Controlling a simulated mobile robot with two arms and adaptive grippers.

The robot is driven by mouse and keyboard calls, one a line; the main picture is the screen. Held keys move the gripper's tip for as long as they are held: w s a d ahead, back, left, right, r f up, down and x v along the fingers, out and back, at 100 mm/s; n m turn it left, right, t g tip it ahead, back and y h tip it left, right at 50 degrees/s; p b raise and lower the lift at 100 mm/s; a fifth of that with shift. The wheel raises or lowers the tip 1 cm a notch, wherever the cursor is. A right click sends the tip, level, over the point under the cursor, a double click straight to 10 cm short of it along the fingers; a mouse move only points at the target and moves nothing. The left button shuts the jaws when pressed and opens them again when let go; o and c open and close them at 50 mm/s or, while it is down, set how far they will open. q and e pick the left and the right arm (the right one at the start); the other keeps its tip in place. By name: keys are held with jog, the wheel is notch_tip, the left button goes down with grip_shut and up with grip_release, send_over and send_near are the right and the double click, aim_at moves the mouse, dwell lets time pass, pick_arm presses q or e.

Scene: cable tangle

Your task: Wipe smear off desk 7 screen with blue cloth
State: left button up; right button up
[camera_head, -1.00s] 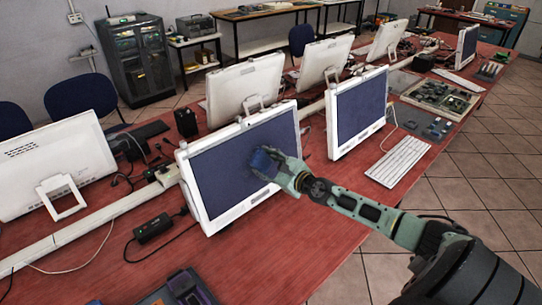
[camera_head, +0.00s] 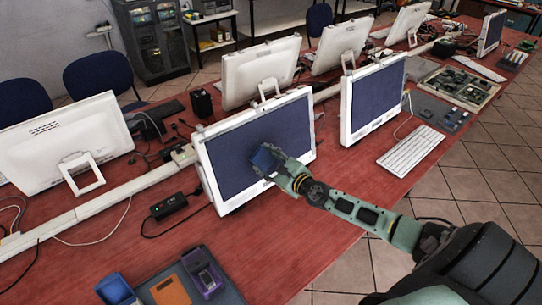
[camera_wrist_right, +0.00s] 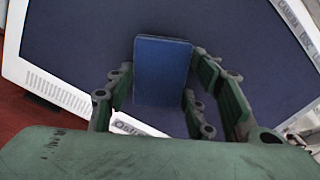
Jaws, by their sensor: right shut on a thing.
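The white-framed screen (camera_head: 230,177) stands on the red desk, facing me, its panel dark blue. No smear can be made out on the part that shows. My right gripper (camera_head: 268,165) is shut on the folded blue cloth (camera_head: 262,158) and holds it in front of the lower middle of the panel. In the right wrist view the blue cloth (camera_wrist_right: 161,70) sits between the two fingers, with the dark panel (camera_wrist_right: 85,50) behind it. Whether the cloth touches the panel I cannot tell. My left gripper is not in view.
A second screen (camera_head: 372,100) and a white keyboard (camera_head: 411,150) stand to the right. A black power adapter (camera_head: 169,206) with a cable lies left of the screen. A tray with an orange and a purple item (camera_head: 203,275) lies in front.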

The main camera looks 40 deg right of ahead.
jog(key=shift+s+a+f, duration=0.1)
jog(key=shift+a+f, duration=0.1)
jog(key=shift+a, duration=0.65)
jog(key=p+v, duration=0.1)
jog(key=v, duration=0.5)
jog(key=shift+p, duration=0.35)
jog(key=v, duration=0.3)
